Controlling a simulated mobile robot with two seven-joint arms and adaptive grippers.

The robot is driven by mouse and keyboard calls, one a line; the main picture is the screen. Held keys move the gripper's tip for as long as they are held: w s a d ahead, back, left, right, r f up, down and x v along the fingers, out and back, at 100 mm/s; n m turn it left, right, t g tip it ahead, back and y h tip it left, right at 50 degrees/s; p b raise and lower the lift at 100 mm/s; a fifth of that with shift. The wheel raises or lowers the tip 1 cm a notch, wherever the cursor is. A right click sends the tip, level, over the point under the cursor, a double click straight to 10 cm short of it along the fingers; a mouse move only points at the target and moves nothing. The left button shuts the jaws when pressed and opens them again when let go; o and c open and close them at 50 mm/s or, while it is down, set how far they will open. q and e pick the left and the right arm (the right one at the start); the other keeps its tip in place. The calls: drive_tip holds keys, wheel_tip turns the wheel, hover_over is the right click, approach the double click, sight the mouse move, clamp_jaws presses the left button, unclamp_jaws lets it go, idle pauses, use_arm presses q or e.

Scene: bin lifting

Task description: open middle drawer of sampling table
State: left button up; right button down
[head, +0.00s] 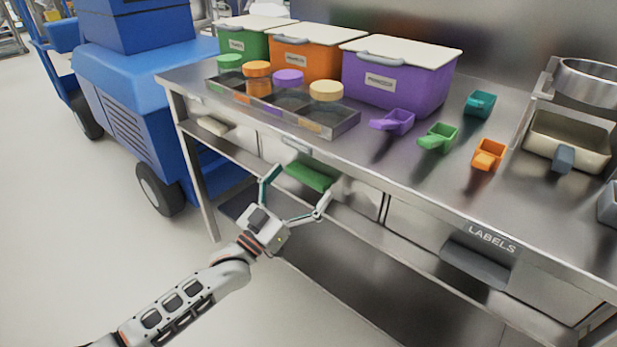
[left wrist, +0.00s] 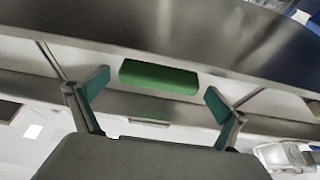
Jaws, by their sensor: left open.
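The sampling table (head: 400,160) is a steel bench with drawers under its top. The middle drawer (head: 350,196) has a green handle (head: 310,176) and looks shut. My left gripper (head: 299,184) is open in front of this drawer, its two fingers spread to either side of the green handle. In the left wrist view, the green handle (left wrist: 158,77) lies between and beyond the teal-padded fingertips (left wrist: 157,93), with visible gaps on both sides. Nothing is held. Whether a finger touches the drawer front cannot be told. My right gripper is not in view.
A right drawer with a grey handle (head: 475,262) is marked LABELS; a pale handle (head: 212,125) is at left. On top stand lidded green, orange and purple bins (head: 398,85), a tray of jars (head: 330,125) and several scoops. A blue vehicle (head: 135,70) stands left. Floor in front is clear.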

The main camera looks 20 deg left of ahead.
use_arm(q)
drive_tip(key=shift+x, duration=0.85)
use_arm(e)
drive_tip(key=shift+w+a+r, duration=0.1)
use_arm(q)
drive_tip(key=shift+c, duration=0.4)
